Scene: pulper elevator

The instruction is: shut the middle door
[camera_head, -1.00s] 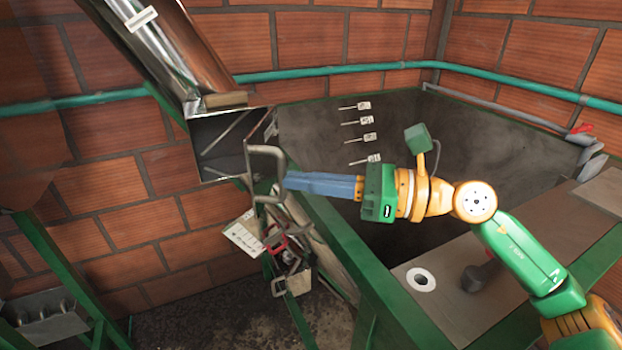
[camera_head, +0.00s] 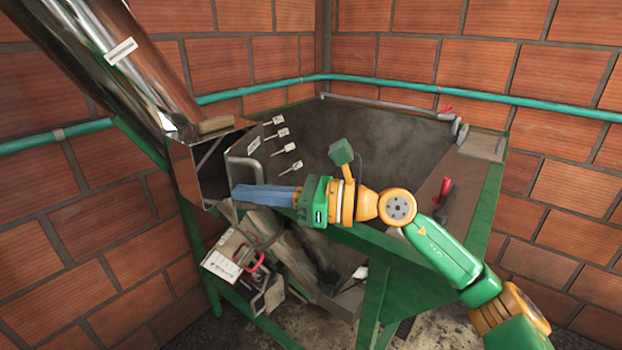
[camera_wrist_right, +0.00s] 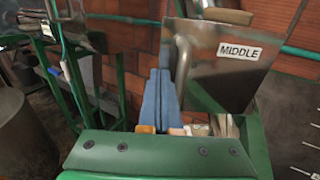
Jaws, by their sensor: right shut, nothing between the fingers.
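The middle door (camera_wrist_right: 215,80) is a flat metal plate labelled MIDDLE in the right wrist view, with a bent bar handle (camera_wrist_right: 181,66). In the head view the door (camera_head: 257,139) stands open at the mouth of the metal chute (camera_head: 205,170), seen at a steep angle, and its handle (camera_head: 231,164) faces me. My right gripper (camera_head: 236,195) has its long blue fingers shut and empty, with the tips by the handle's lower part. In the right wrist view the fingertips (camera_wrist_right: 160,74) are just left of the handle; contact is unclear. My left gripper is out of view.
A shiny inclined tube (camera_head: 110,65) rises above the chute. A green-framed grey hopper (camera_head: 385,150) lies behind my right arm. Several small labelled levers (camera_head: 283,133) line its wall.

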